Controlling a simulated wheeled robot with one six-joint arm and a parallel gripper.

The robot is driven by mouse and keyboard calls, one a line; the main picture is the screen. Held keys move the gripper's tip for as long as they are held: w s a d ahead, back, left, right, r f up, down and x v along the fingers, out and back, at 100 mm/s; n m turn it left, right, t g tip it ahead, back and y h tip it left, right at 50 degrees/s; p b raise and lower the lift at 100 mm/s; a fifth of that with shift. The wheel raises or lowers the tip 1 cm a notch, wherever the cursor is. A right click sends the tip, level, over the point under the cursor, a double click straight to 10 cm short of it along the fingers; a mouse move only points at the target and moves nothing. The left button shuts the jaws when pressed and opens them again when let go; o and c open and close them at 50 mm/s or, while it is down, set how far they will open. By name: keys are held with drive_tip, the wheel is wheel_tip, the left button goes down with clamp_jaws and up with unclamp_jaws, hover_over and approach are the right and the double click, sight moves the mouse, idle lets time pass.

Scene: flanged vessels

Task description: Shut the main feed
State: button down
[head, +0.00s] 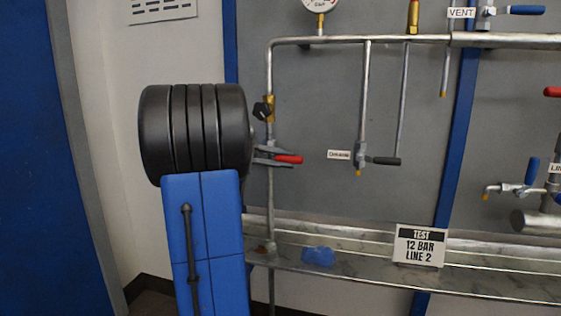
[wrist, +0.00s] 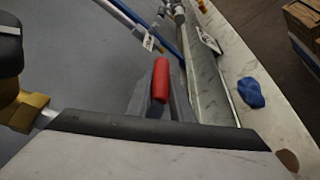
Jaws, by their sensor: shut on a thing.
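A red lever handle (head: 289,159) sticks out to the right, roughly level, across the vertical pipe (head: 270,200) at the left of the panel. My gripper (head: 274,153) is at this handle, its grey fingers on either side of it. In the wrist view the red handle (wrist: 160,80) lies between the fingers (wrist: 160,100), which are shut on it. The valve body under the handle is hidden by my gripper, and no label for it shows. My arm's black wrist and blue link stand left of the pipe.
A black knob (head: 262,111) on a brass fitting (head: 270,104) sits just above my gripper. A black-handled valve (head: 383,160) hangs to the right. A marble-look ledge (head: 365,282) below carries a blue cloth (head: 318,256) and a test sign (head: 419,245).

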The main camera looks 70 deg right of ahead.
drive_tip(key=c, duration=1.6)
unclamp_jaws()
drive_tip(key=shift+o, duration=0.2)
drive_tip(key=shift+w, duration=0.15)
drive_tip(key=v, duration=1.7)
drive_tip(key=shift+a, duration=0.2)
drive_tip(key=shift+w+f, duration=0.1)
drive_tip(key=s+a+f+n+t+y, duration=0.1)
drive_tip(key=a+f+t, duration=0.5)
drive_tip(key=a, duration=0.9)
drive_tip(key=s+a+f+n+t+y, duration=0.1)
drive_tip(key=a+f+n+t+y, duration=0.2)
drive_tip(key=a+f, duration=0.9)
drive_tip(key=a+f+n+t+y, duration=0.2)
drive_tip(key=a+f+t, duration=0.7)
drive_tip(key=a, duration=1)
drive_tip(key=shift+s+a+f+n+t, duration=0.15)
drive_tip(key=shift+s+a+n+t, duration=0.25)
drive_tip(key=shift+n+t, duration=0.15)
